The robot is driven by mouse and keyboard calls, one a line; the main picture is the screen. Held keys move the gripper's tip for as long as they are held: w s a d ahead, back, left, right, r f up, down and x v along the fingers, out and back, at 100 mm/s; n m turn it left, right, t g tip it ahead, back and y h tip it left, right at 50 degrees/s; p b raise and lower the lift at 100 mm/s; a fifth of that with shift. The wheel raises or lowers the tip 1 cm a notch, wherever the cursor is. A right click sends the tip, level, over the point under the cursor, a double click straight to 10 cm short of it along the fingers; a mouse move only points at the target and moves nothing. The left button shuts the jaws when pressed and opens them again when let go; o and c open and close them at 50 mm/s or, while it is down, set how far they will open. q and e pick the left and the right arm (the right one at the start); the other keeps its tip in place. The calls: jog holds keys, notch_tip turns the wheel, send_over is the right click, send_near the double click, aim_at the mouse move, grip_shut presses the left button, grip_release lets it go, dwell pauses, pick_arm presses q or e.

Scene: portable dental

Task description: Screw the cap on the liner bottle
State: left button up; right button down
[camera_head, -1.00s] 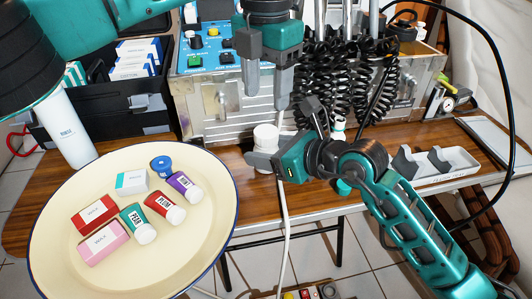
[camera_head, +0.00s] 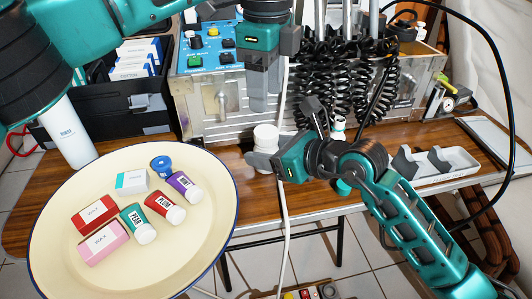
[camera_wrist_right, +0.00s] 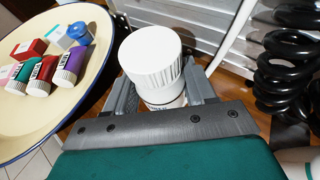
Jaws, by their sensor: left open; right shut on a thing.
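A small bottle with a white ribbed cap on top (camera_head: 266,136) stands upright in my right gripper (camera_head: 264,160). In the right wrist view the white cap (camera_wrist_right: 150,56) sits over the narrower bottle body (camera_wrist_right: 163,103), which is between the jaws (camera_wrist_right: 155,95). Its label is mostly hidden, so I cannot read its name. From these views I cannot tell how tightly the cap sits. My left gripper (camera_head: 260,102) is open and empty, pointing down, higher than the cap. One of its fingers mostly hides the other in the head view.
A cream round tray (camera_head: 70,260) at the left holds several small bottles, boxes and a blue-capped item (camera_head: 161,164). A metal dental unit (camera_head: 215,105) with black coiled hoses (camera_head: 325,85) stands behind. A white cable runs down beside the bottle. A white holder (camera_head: 455,162) lies right.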

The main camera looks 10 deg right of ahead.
aim_at(266, 131)
pick_arm(q)
jog(key=shift+n, duration=1.4)
jog(key=shift+f, duration=0.1)
jog(key=shift+f, duration=3.9)
